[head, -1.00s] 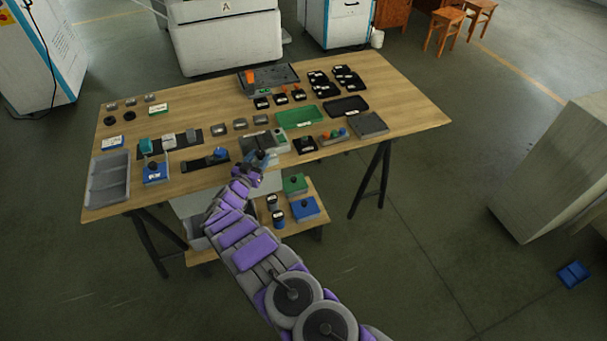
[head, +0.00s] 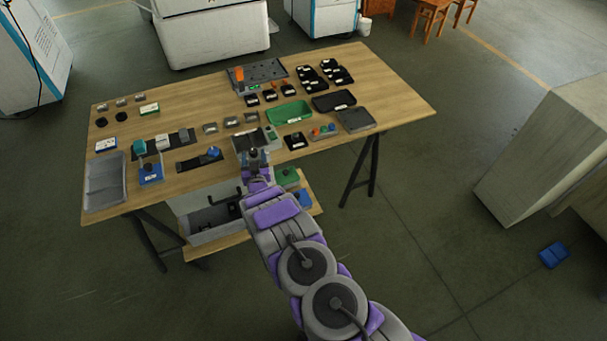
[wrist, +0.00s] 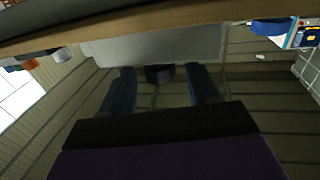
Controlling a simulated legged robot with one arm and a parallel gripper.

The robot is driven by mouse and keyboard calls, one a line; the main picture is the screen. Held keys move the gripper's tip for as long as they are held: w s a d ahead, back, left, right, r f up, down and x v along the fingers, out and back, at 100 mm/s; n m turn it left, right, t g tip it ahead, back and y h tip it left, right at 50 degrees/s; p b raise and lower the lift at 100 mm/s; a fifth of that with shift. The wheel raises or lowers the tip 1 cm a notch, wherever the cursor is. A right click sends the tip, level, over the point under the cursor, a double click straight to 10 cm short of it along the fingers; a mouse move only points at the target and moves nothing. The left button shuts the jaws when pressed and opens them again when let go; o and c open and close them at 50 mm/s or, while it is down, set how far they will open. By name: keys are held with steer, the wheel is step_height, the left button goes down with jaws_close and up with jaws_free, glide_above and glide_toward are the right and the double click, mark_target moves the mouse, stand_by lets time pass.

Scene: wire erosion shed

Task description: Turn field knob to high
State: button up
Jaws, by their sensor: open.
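A grey box with a green part (head: 271,134) stands at the front edge of the table, just beyond my gripper (head: 255,160). A small dark knob (head: 253,152) shows at my gripper's tip in the head view. In the wrist view, my gripper (wrist: 161,76) is open, its two dark blue fingers apart. A dark round knob (wrist: 160,73) lies between or just beyond the fingertips, in front of a pale grey surface (wrist: 150,47). I cannot tell whether the fingers touch it. Labels are too small to read, and the knob's setting cannot be made out.
The wooden table (head: 385,90) holds several trays and parts. A blue box with a lever (head: 150,174) and a black strip with a blue knob (head: 213,153) lie left of my gripper. A black-knobbed block (head: 295,140) sits to its right. A lower shelf is underneath.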

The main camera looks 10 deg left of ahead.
steer(key=shift+w+d+n+g+y+p, duration=0.15)
steer(key=shift+n+g+y+p, duration=0.3)
steer(key=shift+n+g+y, duration=0.45)
steer(key=shift+w+d+n+g+y+p, duration=0.15)
steer(key=shift+n+g+y+p, duration=0.45)
steer(key=shift+y, duration=0.65)
steer(key=shift+d+n+g+y+p, duration=0.15)
steer(key=shift+n+g+y+p, duration=0.3)
steer(key=shift+n+y, duration=0.55)
steer(key=shift+g+y, duration=0.35)
steer(key=shift+g, duration=0.1)
